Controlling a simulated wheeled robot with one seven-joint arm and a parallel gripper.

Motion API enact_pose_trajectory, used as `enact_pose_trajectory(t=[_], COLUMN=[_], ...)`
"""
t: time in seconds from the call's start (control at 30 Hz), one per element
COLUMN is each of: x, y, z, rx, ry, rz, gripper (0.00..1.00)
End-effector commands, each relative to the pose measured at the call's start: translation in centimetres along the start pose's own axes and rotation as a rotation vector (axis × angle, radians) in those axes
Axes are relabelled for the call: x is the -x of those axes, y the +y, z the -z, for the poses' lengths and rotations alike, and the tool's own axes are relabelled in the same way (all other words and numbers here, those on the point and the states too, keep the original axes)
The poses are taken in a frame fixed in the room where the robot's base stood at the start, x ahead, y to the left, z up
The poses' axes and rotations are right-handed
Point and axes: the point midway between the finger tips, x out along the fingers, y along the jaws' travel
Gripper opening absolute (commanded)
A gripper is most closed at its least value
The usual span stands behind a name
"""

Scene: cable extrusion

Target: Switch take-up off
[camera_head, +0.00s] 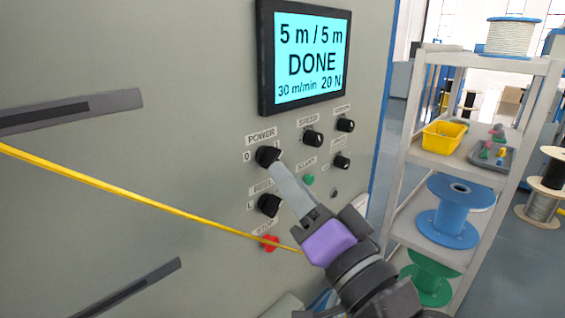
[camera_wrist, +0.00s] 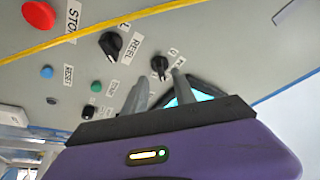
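The grey panel (camera_head: 180,60) carries several black knobs, and I can read no label saying take-up. The POWER knob (camera_head: 268,157) has a 0 mark on its left. The REEL knob (camera_head: 268,205) sits below it and also shows in the wrist view (camera_wrist: 111,44). My gripper (camera_head: 278,170) reaches up to the POWER knob. In the wrist view its two fingers (camera_wrist: 160,76) are apart, with a knob (camera_wrist: 160,66) just beyond and between their tips. I cannot tell whether they touch it.
A display (camera_head: 312,58) reads 5 m / 5 m, DONE. A yellow cable (camera_head: 130,195) runs across in front of the panel. A red STOP button (camera_head: 269,243) and a green button (camera_head: 309,180) are close by. A shelf (camera_head: 480,165) with spools stands on the right.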

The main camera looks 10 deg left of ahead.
Motion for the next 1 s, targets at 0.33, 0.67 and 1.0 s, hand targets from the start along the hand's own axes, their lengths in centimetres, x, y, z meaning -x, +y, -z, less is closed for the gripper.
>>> enact_pose_trajectory(t=[0.33, 0.67, 1.0], x=[-3.5, -3.5, -3.5], y=[-0.1, 0.0, 0.0], z=[0.0, 0.0, 0.0], rx=[0.001, 0.002, 0.003], ry=[0.000, 0.001, 0.001], rz=[0.000, 0.000, 0.000], gripper=[0.33, 0.21, 0.00])
